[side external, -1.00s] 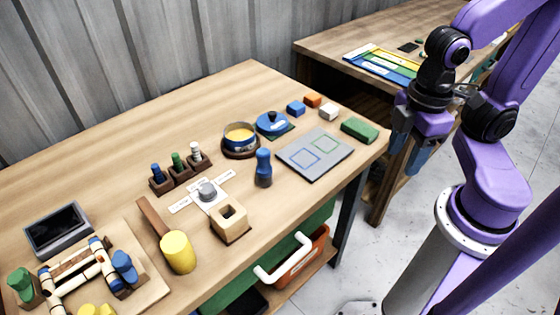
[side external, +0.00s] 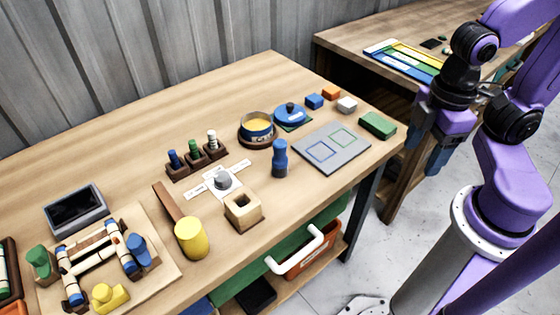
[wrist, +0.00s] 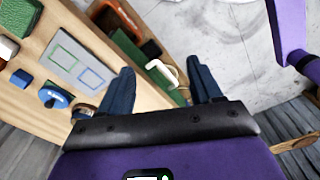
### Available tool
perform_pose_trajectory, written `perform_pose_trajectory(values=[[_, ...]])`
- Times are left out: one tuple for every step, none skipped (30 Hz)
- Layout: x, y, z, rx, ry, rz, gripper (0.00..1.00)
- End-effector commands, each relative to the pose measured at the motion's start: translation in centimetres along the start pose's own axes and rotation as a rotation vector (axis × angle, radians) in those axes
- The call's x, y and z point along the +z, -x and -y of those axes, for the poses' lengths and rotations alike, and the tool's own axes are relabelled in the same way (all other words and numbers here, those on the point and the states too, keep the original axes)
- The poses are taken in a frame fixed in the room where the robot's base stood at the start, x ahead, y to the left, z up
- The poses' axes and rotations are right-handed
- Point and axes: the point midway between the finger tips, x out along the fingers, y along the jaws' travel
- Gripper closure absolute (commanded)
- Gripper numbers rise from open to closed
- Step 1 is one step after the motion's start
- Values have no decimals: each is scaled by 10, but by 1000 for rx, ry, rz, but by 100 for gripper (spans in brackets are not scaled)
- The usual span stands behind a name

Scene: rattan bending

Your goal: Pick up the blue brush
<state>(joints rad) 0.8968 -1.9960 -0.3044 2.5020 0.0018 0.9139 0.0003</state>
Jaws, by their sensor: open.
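A small blue-topped piece (side external: 175,160), which looks like the blue brush, stands upright in a dark wooden holder (side external: 179,172) on the workbench. It is the leftmost of a row with a green one (side external: 194,147) and a white one (side external: 212,138). A larger blue upright handle-like piece (side external: 280,158) stands alone nearer the front edge. My gripper (side external: 438,160) hangs past the bench's right end, far from the row, fingers pointing down. In the wrist view its two blue fingers (wrist: 162,90) are wide apart with nothing between them. The row is not visible there.
Between gripper and row are a green block (side external: 378,125), a grey board (side external: 333,150), a blue lid (side external: 291,114) and a yellow-filled bowl (side external: 257,130). A yellow mallet (side external: 191,238) and wooden block (side external: 243,212) stand in front. The back of the bench is clear.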

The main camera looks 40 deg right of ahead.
Motion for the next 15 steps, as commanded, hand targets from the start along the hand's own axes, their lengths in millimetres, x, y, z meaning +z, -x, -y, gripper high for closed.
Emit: perform_pose_trajectory(values=[[-1,0,-1,0,0,0,36],[-3,1,-2,0,1,0,36],[-7,2,-3,0,3,1,36],[-11,3,-5,0,5,2,36],[-16,5,-8,0,8,3,36],[-25,8,-12,0,12,4,36],[-32,10,-15,-1,18,5,36],[-40,12,-20,-1,22,7,36],[-52,15,-26,-2,30,8,36],[-60,18,-31,-3,37,11,36],[-69,20,-36,-3,44,13,36],[-80,23,-43,-4,53,14,36],[-88,25,-49,-5,59,17,36],[-97,27,-54,-6,66,17,36],[-108,30,-62,-7,75,19,36]])
